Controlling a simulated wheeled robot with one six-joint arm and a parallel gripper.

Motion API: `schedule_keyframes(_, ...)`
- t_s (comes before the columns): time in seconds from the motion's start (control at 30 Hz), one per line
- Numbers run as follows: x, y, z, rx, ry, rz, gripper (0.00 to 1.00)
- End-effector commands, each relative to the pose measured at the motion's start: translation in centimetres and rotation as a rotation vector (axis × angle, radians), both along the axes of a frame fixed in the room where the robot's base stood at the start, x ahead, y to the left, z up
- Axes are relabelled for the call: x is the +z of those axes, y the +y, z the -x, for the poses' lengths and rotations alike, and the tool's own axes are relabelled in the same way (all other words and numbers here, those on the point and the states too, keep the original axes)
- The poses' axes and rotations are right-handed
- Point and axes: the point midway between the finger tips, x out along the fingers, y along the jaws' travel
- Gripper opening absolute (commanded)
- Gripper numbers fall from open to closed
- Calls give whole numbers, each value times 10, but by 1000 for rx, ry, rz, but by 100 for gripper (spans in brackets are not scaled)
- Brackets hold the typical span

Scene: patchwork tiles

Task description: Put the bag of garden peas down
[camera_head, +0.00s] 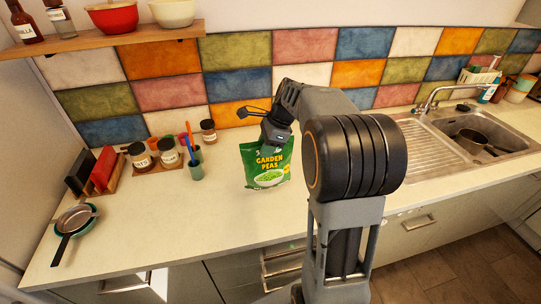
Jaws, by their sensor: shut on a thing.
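The green bag of garden peas (268,172) is upright over the pale worktop (225,225), its printed front facing me. My gripper (268,140) is at the bag's top edge and shut on it. The fingers themselves are mostly hidden by the gripper body. I cannot tell whether the bag's lower edge touches the worktop or hangs just above it. My arm covers the area to the right of the bag.
Jars (169,152) and a green cup of utensils (195,166) stand left of the bag. A pan (75,219) lies far left. A sink (470,133) is at right, a shelf (105,38) upper left. The worktop's front middle is clear.

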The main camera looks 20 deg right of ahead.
Motion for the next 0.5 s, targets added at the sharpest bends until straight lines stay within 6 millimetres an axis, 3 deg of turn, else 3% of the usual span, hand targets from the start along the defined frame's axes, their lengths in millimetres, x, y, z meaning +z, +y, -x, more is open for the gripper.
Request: schedule_keyframes(0.5, -28, -22, -7, -1, 0, 0, 0)
